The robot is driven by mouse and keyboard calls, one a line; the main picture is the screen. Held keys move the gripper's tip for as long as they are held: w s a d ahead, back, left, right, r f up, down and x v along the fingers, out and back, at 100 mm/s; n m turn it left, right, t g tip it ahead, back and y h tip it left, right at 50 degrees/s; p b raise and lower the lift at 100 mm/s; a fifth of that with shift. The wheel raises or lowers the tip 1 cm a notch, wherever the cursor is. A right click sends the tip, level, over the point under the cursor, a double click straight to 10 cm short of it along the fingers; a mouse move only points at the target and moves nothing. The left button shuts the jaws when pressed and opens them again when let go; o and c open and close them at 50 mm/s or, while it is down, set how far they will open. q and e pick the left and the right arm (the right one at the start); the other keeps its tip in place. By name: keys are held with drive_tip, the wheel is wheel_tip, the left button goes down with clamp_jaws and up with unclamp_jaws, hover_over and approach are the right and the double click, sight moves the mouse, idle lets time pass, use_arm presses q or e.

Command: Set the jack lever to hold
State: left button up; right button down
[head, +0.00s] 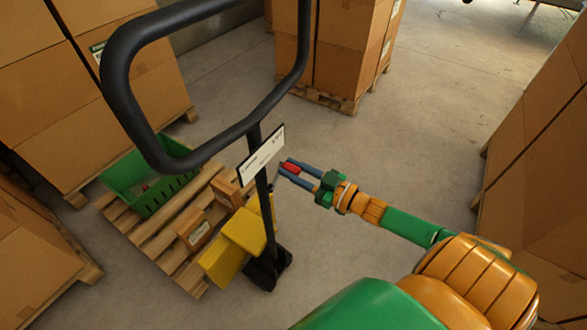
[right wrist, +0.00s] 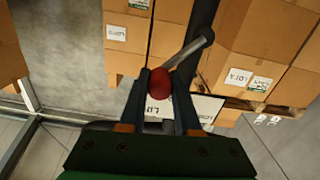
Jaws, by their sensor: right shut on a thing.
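The pallet jack's black loop handle (head: 117,92) rises in front of me on a dark post (head: 263,205). A white label plate (head: 262,155) is fixed on the post. The jack lever's red knob (head: 291,168) sits beside the post, just below the plate. My right gripper (head: 292,172) is shut on this knob from the right. In the right wrist view the red knob (right wrist: 159,84) is between the two fingers, and the grey lever rod (right wrist: 190,52) runs up and right from it. The plate's wording is partly hidden there. My left gripper is not in view.
The jack's yellow body (head: 240,238) stands by a wooden pallet (head: 160,240) with small cartons and a green crate (head: 125,172). Stacked cartons stand at left, at the back (head: 345,45) and at right (head: 540,170). The concrete floor (head: 400,130) between them is clear.

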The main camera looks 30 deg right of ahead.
drive_tip(key=shift+s+a+r+n+p, duration=0.15)
drive_tip(key=shift+a+r+n+p, duration=0.2)
drive_tip(key=shift+n+p, duration=0.35)
drive_tip(key=shift+s+a+r+n+p, duration=0.2)
drive_tip(key=shift+a+n+p, duration=0.35)
drive_tip(key=shift+n, duration=0.5)
drive_tip(key=shift+s+a+r+n+p, duration=0.1)
drive_tip(key=shift+s+a+n+p, duration=0.25)
drive_tip(key=shift+n, duration=0.75)
drive_tip(key=shift+s+a+r+n+p, duration=0.15)
drive_tip(key=shift+a+n+p, duration=0.5)
drive_tip(key=shift+n, duration=0.4)
drive_tip(key=shift+a, duration=0.1)
drive_tip(key=c, duration=0.6)
unclamp_jaws()
drive_tip(key=shift+w, duration=0.1)
